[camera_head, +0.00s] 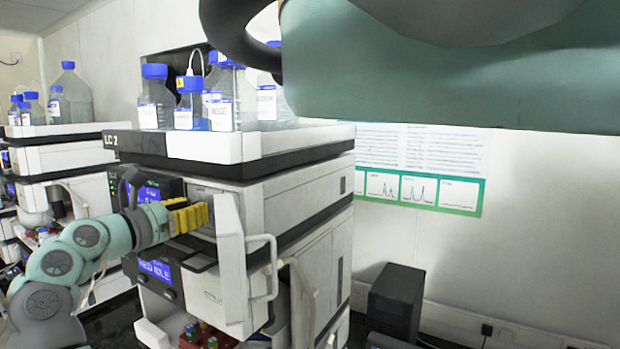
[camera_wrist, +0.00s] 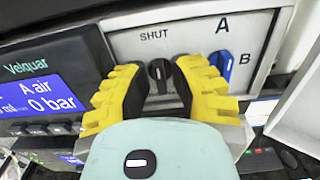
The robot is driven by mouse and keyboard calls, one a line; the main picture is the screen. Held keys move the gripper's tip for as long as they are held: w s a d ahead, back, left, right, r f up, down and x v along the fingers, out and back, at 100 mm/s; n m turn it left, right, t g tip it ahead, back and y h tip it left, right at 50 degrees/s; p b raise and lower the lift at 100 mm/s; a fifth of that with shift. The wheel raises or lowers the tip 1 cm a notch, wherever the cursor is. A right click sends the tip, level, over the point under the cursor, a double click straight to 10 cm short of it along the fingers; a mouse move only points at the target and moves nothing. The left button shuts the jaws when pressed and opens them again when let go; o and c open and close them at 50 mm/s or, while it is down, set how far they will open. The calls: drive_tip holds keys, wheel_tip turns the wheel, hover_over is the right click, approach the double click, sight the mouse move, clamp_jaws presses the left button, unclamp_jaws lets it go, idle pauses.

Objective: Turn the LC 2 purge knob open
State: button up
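The LC 2 stack (camera_head: 285,190) stands at centre left in the head view, its label on the top tray's front edge. In the wrist view a black knob (camera_wrist: 160,72) sits on a light grey panel (camera_wrist: 190,40), beside and below the printed word SHUT. Its pointer looks about upright. My gripper (camera_wrist: 160,80) has its yellow-backed fingers on either side of this knob, with gaps showing, so it looks open around it. In the head view my gripper (camera_head: 190,217) is at the panel and hides the knob.
A blue knob (camera_wrist: 222,66) marked A and B is close to my right finger. A display (camera_wrist: 40,95) reads "A air" and 0 bar. An open white door (camera_head: 232,258) with a handle stands right of my gripper. Solvent bottles (camera_head: 190,103) stand on top.

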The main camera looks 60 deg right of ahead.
drive_tip(key=shift+o, duration=0.3)
drive_tip(key=shift+d, duration=0.1)
clamp_jaws()
